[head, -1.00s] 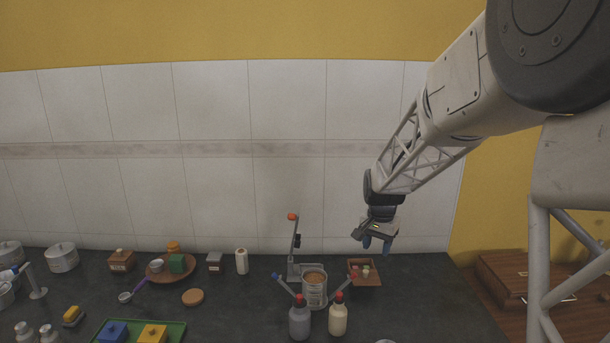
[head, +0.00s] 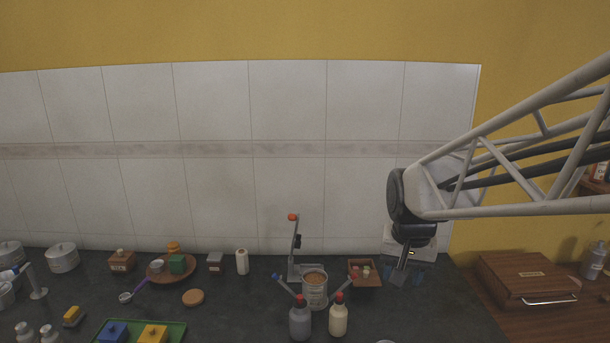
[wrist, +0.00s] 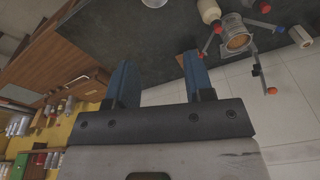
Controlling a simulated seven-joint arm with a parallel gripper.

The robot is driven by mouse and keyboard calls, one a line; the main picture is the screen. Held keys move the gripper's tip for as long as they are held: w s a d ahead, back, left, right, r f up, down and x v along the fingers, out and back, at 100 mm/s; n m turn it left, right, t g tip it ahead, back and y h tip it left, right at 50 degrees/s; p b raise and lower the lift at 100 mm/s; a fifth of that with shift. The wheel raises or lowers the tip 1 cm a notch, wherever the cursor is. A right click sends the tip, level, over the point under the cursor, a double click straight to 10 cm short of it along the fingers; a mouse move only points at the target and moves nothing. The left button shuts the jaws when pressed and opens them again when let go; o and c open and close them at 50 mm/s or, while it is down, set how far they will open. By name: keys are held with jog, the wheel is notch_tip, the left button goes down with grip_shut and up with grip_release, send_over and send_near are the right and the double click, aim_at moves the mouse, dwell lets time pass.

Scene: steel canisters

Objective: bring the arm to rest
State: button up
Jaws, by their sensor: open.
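My gripper (head: 408,277) hangs over the right end of the dark counter (head: 440,310) in the head view, to the right of the small wooden tray (head: 366,281). In the wrist view my gripper (wrist: 159,88) shows two blue fingers standing well apart with nothing between them. A steel canister with a brown top (head: 315,290) stands on the counter to the left, apart from the gripper. It also shows at the top right of the wrist view (wrist: 236,40).
Two squeeze bottles (head: 300,322) stand in front of the canister, and a stand with an orange knob (head: 293,240) is behind it. A brown wooden case (head: 525,277) lies to the right. A tiled wall (head: 290,150) closes the back. Several lidded pots and blocks fill the left.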

jog(key=s+f+n, duration=0.1)
jog(key=s+n, duration=0.2)
jog(key=s, duration=1.5)
jog(key=shift+s+a+t, duration=0.25)
jog(key=shift+s+t, duration=0.15)
